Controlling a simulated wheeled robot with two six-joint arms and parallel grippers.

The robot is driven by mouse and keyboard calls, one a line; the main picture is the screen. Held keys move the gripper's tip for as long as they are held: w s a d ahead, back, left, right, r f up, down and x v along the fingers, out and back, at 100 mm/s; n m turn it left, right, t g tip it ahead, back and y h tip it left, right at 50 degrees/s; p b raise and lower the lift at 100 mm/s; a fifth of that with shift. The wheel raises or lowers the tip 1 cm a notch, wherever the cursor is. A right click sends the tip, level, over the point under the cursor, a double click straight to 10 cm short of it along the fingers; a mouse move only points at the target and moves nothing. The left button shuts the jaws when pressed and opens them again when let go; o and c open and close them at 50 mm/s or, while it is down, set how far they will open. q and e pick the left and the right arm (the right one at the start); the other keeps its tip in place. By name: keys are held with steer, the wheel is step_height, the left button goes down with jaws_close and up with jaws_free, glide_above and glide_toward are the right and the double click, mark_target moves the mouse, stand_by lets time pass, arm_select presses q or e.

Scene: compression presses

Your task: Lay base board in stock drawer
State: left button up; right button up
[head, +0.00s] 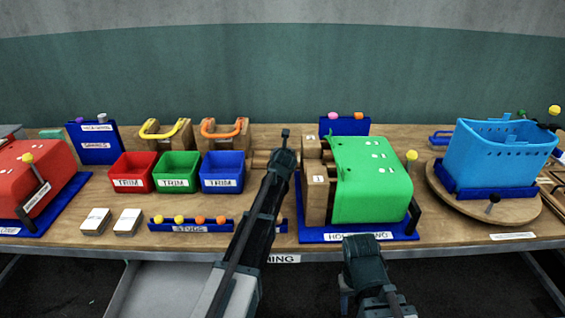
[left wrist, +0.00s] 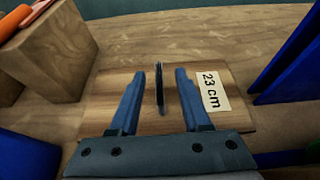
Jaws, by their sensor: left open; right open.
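The base board (left wrist: 225,122) is a flat wooden board with a "23 cm" label, lying on the table in the left wrist view. A thin dark upright tab (left wrist: 159,88) stands on it. My left gripper (left wrist: 158,100) is open, with one finger on each side of the tab and a gap to both. In the head view my left gripper (head: 284,142) reaches to the back of the table, and its arm hides much there. My right gripper (head: 362,262) is open at the front edge. A grey open drawer (head: 165,290) shows below the table front at left.
Red (head: 132,172), green (head: 176,172) and blue (head: 222,172) trim bins stand left of my left arm. A green press cover (head: 372,180) on a blue base is close on its right. A stud rack (head: 190,226) lies in front of the bins.

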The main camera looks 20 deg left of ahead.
arm_select(q)
steer(key=shift+b+x, duration=1.15)
steer(key=shift+x, duration=1.55)
steer(key=shift+s+f, duration=0.1)
steer(key=shift+s, duration=0.1)
jaws_close()
